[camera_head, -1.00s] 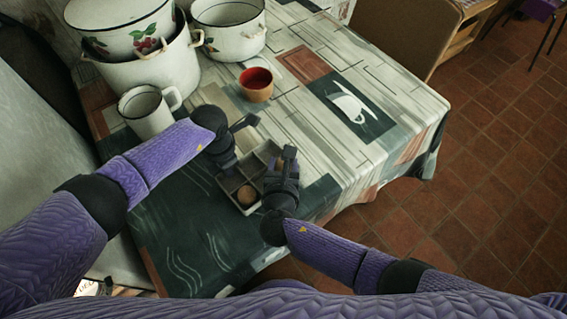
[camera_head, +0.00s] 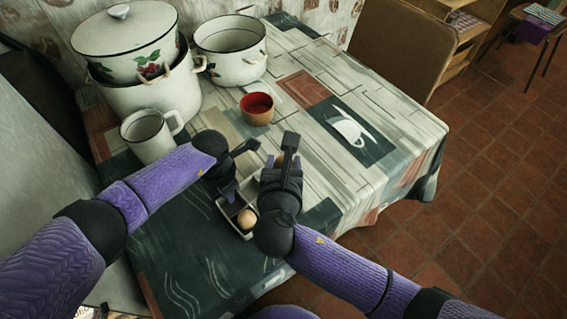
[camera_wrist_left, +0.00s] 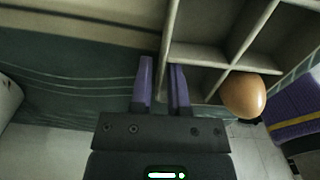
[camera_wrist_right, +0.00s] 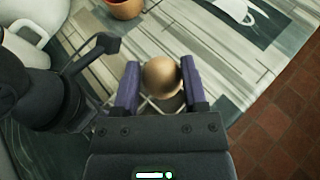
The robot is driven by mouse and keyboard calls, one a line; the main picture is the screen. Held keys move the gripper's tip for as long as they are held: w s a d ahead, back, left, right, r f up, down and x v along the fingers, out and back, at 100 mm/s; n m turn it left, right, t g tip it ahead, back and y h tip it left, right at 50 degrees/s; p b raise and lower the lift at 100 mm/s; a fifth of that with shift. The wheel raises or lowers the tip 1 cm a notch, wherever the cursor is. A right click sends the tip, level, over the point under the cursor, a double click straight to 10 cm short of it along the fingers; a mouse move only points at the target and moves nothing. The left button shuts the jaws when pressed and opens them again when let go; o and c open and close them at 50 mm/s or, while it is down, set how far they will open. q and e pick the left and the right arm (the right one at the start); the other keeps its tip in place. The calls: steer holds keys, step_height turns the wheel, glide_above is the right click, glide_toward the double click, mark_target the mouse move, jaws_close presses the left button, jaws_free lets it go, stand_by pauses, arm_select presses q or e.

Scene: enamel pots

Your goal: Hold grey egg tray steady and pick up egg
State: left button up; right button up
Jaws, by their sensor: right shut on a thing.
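The grey egg tray (camera_head: 222,204) lies on the table, partly hidden by my grippers; its divided compartments show in the left wrist view (camera_wrist_left: 200,54). A brown egg (camera_head: 247,218) sits in its near compartment, also seen in the left wrist view (camera_wrist_left: 243,95). My left gripper (camera_wrist_left: 162,84) is at the tray's side wall, its fingers a little apart with the wall edge at them. My right gripper (camera_wrist_right: 161,82) is shut on a second egg (camera_wrist_right: 161,76), held between its fingers above the tray area.
A red-lined cup (camera_head: 257,109) stands beyond the grippers. A white mug (camera_head: 148,136), a large enamel pot (camera_head: 150,98) and a smaller pot (camera_head: 231,50) stand at the back left. The patterned table (camera_head: 330,95) is clear toward the right, up to its edge.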

arm_select(q)
steer(key=shift+o, duration=1.3)
step_height(320, 180, up, 12)
